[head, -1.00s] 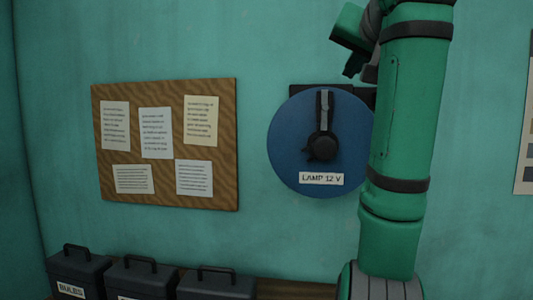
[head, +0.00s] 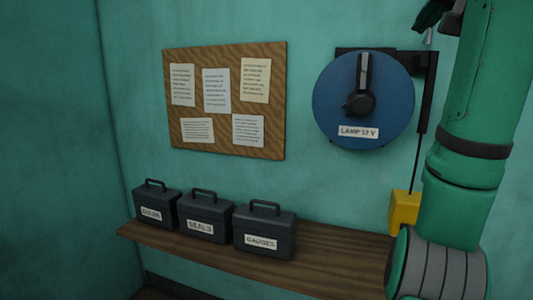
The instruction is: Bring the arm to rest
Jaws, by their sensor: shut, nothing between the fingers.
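My green arm stands along the right side of the head view, upright and leaning slightly right. Its upper end is cut off by the top edge. A dark piece of it shows at the top, left of the main link. No gripper fingers can be made out, so my gripper is not in view.
A blue reel (head: 340,110) marked "LAMP 12 V" hangs on the wall, left of my arm. A yellow block (head: 404,211) hangs below it, close to my arm. Three dark boxes (head: 206,220) stand on a wooden shelf (head: 330,272). A cork board (head: 225,118) hangs above.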

